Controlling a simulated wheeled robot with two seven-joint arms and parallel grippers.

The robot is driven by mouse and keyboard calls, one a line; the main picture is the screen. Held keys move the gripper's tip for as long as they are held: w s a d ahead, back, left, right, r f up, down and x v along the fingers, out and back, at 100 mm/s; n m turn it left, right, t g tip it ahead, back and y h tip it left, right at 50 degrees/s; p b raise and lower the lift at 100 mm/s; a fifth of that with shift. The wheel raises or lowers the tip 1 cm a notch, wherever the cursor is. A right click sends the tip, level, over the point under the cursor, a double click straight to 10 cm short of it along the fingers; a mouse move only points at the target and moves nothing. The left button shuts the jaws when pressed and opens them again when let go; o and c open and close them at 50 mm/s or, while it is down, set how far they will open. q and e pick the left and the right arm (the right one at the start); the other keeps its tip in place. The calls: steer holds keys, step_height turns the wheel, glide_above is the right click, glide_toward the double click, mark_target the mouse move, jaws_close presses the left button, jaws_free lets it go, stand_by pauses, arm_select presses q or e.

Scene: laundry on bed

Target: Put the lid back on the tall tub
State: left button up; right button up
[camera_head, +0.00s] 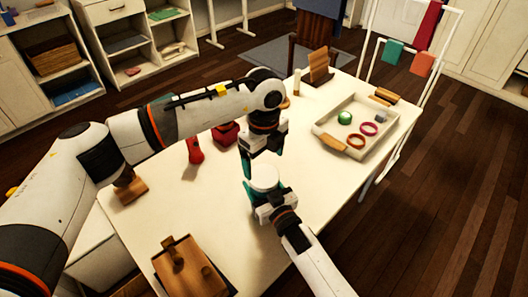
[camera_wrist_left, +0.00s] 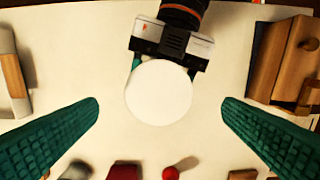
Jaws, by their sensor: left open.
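A white round piece (camera_head: 263,177) is at the middle of the table. It shows as a plain white disc in the left wrist view (camera_wrist_left: 158,93); I cannot tell whether this top is the lid or the tub itself. My right gripper (camera_head: 262,197) has its teal fingers on both sides of the piece, and they appear to grip it. My left gripper (camera_head: 262,157) points down just above the white piece. It is open and empty, with its teal fingers spread wide to either side of the disc in the wrist view. No separate lid is clearly visible.
A pale tray (camera_head: 322,127) with a green ball (camera_head: 345,118) and rings stands at the right. A red bottle (camera_head: 195,152) and a red box (camera_head: 226,134) stand left of the grippers. A wooden piece (camera_head: 182,265) lies at the near edge. The table's right-front area is clear.

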mark_target(263, 176)
arm_select(q)
steer(key=shift+f, duration=3.15)
steer(key=c, duration=1)
steer(key=m, duration=0.7)
steer(key=shift+a, duration=0.15)
steer(key=m, duration=0.6)
steer(key=shift+a+m, duration=0.1)
steer(key=shift+m, duration=0.2)
steer(key=shift+f, duration=0.1)
steer(key=o, duration=1.1)
steer(key=shift+c, duration=0.2)
